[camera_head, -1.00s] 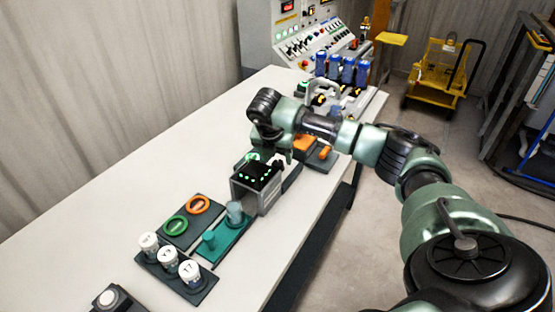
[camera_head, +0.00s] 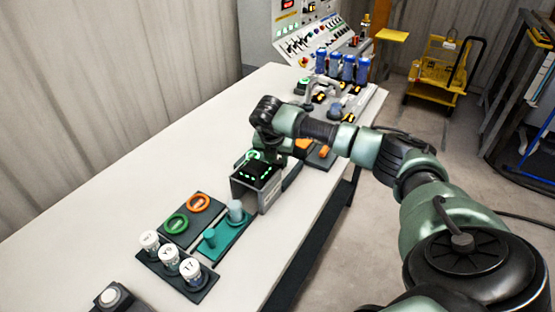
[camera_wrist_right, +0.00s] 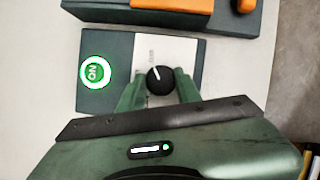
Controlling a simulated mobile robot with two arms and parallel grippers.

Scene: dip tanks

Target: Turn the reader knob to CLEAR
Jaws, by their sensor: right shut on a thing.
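The black reader knob (camera_wrist_right: 160,80) has a white pointer line, which points up and slightly left in the wrist view. My right gripper (camera_wrist_right: 160,90) is shut on the knob, one green finger on each side. The box's black top shows green lit marks (camera_head: 257,170). My left gripper is out of view.
A lit green ON button (camera_wrist_right: 96,72) is left of the knob. Orange-topped blocks (camera_head: 303,146) stand close behind the gripper. In front are a teal holder (camera_head: 220,240), orange (camera_head: 199,203) and green (camera_head: 177,223) rings, and white-capped vials (camera_head: 170,254). The table's left side is clear.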

